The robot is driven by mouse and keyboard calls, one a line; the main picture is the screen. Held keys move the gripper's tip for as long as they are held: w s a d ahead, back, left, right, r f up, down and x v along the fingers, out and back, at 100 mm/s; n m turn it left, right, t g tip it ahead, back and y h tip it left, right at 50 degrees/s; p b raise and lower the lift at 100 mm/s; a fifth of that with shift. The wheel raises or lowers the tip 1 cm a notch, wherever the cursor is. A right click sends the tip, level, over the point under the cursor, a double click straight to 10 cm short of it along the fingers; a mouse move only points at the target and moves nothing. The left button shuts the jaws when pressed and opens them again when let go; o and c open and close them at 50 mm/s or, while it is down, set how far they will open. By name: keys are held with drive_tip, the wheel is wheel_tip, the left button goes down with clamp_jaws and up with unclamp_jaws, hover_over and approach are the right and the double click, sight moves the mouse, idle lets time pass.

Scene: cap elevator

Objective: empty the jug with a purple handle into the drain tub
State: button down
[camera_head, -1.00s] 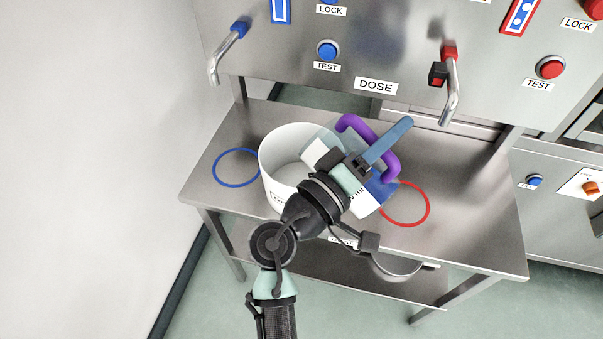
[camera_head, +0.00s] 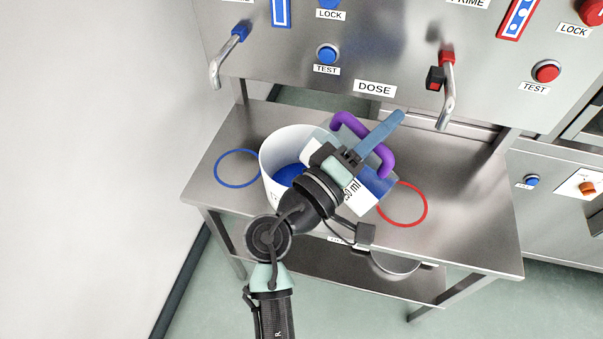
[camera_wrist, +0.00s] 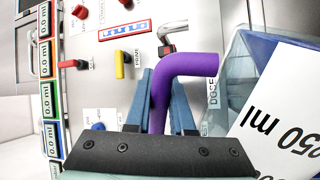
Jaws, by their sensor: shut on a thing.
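The jug with the purple handle (camera_head: 383,158) is a clear bluish vessel with a white 250 ml label (camera_head: 352,196). It is tilted, its mouth side toward the white drain tub (camera_head: 268,175), and partly hidden by my wrist. Blue liquid (camera_head: 288,175) shows inside the tub. My gripper (camera_head: 396,122) is shut on the handle; in the wrist view its blue fingers sit on either side of the purple handle (camera_wrist: 160,95). The jug's side and label (camera_wrist: 270,115) fill the right of that view. How much liquid is left in the jug I cannot tell.
The tub stands on a steel table (camera_head: 470,235) between a blue ring (camera_head: 217,177) and a red ring (camera_head: 425,212). Behind is a steel panel with a blue-handled spout (camera_head: 222,60), a red-handled spout (camera_head: 449,95) and TEST buttons. The table's right side is clear.

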drive_tip(key=shift+w+a+r, duration=0.15)
drive_tip(key=shift+a+r, duration=0.05)
drive_tip(key=shift+r, duration=0.05)
drive_tip(key=shift+r+n, duration=0.1)
drive_tip(key=shift+n, duration=0.2)
drive_tip(key=shift+w+a+r+n+p, duration=0.3)
drive_tip(key=shift+n+p, duration=0.1)
drive_tip(key=shift+p, duration=0.2)
drive_tip(key=shift+w+a+r+n+p, duration=0.35)
drive_tip(key=shift+n+p, duration=0.15)
idle(0.4)
drive_tip(key=shift+w+a+r+n+t+y+p, duration=0.3)
drive_tip(key=shift+w+a+n+y+p, duration=0.1)
drive_tip(key=shift+n+p, duration=0.1)
